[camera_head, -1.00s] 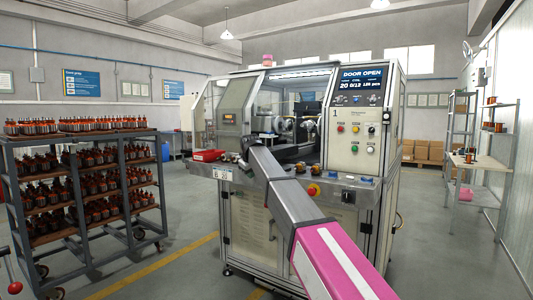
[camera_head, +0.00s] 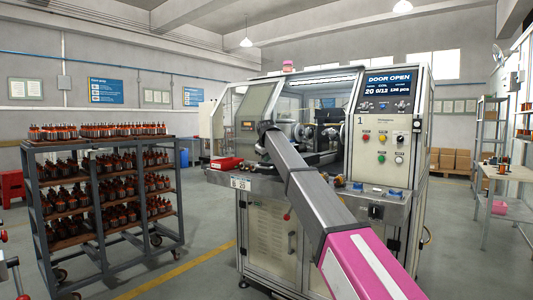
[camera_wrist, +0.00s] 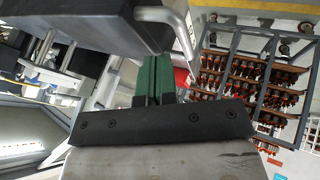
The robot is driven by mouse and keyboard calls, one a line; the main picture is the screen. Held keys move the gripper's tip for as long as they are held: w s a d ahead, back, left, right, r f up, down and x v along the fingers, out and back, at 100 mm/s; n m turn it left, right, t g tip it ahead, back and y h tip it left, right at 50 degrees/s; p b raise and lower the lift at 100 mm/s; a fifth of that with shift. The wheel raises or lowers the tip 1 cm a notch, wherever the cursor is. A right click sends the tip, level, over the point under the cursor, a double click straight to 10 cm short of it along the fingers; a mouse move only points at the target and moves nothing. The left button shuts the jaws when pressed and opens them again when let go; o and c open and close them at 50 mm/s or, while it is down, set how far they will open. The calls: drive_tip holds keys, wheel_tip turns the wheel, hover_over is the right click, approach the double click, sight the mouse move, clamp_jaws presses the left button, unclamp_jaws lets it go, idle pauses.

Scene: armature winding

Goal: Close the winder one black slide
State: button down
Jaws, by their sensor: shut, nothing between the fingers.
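Winder one (camera_head: 383,143) stands ahead, a pale cabinet marked 1 with "DOOR OPEN" on its screen (camera_head: 388,82). Its clear sliding door (camera_head: 255,105) is at the left of the work opening, which shows spindles and dark parts inside. My gripper (camera_wrist: 153,78) shows in the wrist view as green fingers shut together and empty. In the head view my arm's dark end is at the left of the opening; its fingers cannot be made out. A large dark block (camera_wrist: 90,20) with a bent metal bar (camera_wrist: 172,22) is close to the fingertips in the wrist view. I cannot tell whether it is the black slide.
A rack (camera_head: 95,190) full of armatures stands at the left. A work table (camera_head: 508,172) and shelves are at the far right. Floor between rack and machine is clear.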

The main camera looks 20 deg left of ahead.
drive_tip(key=shift+x, duration=1.9)
